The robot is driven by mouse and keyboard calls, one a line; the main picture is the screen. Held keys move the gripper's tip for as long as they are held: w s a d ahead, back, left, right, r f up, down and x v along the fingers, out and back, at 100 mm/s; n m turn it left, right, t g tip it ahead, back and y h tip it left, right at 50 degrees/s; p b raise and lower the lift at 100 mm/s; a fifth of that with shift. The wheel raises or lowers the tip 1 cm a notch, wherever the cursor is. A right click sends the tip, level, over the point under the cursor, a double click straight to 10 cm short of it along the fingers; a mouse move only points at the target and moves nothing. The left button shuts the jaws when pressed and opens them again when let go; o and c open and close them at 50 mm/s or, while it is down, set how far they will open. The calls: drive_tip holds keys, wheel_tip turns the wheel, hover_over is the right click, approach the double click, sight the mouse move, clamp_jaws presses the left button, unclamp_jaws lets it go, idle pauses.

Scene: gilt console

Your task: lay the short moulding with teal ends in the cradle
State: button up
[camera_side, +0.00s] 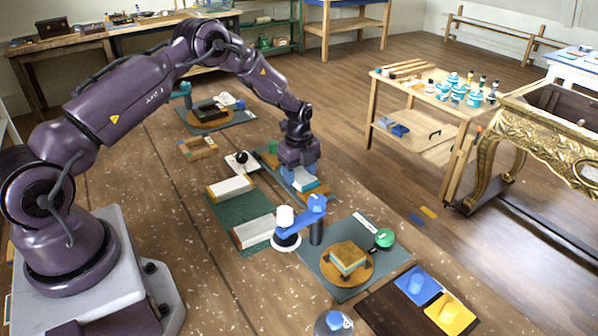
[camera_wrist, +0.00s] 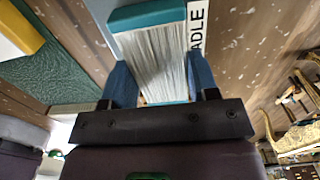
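The short moulding, pale and ridged with teal ends, fills the space between my fingers in the wrist view (camera_wrist: 158,55). In the side view it shows low under my gripper (camera_side: 305,185). My gripper (camera_wrist: 160,85) has a blue finger against each long side of it and looks shut on it. It points down over a grey-teal mat (camera_side: 268,158). A white label reading "ADLE" (camera_wrist: 198,25) lies just right of the moulding, its start hidden.
Two pale mouldings with ochre ends (camera_side: 231,187) (camera_side: 255,230) lie on a green mat (camera_side: 225,212) to the left. A blue-armed stand (camera_side: 316,225) rises in front. A round wooden turntable (camera_side: 365,273) holds a block. A white-based black knob (camera_side: 241,160) sits close left.

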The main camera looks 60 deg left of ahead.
drive_tip(key=o, duration=0.4)
drive_tip(key=shift+o, duration=0.2)
drive_tip(key=shift+r, duration=0.1)
wheel_tip(320, 180, up, 13)
idle(0.4)
